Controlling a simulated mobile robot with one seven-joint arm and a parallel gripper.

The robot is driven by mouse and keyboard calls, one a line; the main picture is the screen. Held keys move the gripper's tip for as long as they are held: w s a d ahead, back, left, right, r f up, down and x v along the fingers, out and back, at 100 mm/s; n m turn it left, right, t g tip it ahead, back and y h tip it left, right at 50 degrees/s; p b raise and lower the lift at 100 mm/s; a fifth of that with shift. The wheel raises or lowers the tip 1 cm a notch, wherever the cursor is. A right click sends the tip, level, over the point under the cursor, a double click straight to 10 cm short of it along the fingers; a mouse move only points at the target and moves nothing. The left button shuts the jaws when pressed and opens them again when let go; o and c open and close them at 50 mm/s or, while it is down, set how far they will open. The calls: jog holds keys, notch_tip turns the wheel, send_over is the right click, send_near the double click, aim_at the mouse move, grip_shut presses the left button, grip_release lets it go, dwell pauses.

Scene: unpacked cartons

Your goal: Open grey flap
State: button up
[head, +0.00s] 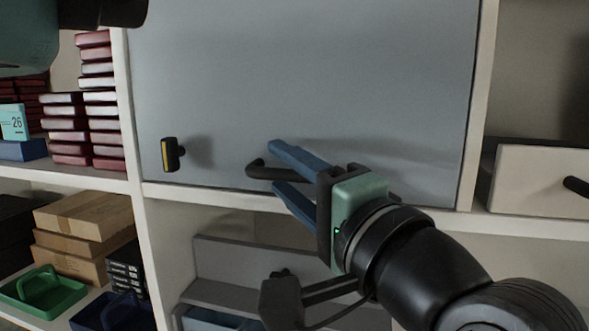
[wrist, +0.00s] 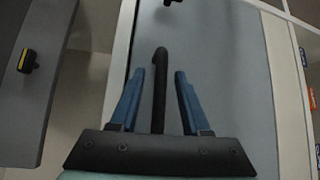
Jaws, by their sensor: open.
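The grey flap (head: 310,75) is a broad flat panel that looks closed across the shelf bay in the head view. It also fills the middle of the wrist view (wrist: 232,80). A dark bar handle (head: 262,171) stands out near its lower edge. A black and yellow knob (head: 171,154) sits at the flap's lower left. My gripper (head: 271,167) is open at the handle, with its blue fingers on either side of it. In the wrist view the handle (wrist: 159,75) lies between the fingers, with a gap visible on both sides.
A grey drawer-like unit (head: 235,255) stands in the bay below the flap; its knob (wrist: 27,61) shows in the wrist view. A pale drawer (head: 535,180) is at right. Red books (head: 98,95), cardboard boxes (head: 85,215) and a green tray (head: 42,290) are at left.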

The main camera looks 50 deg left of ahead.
jog(key=shift+c, duration=0.4)
grip_shut()
dwell(0.9)
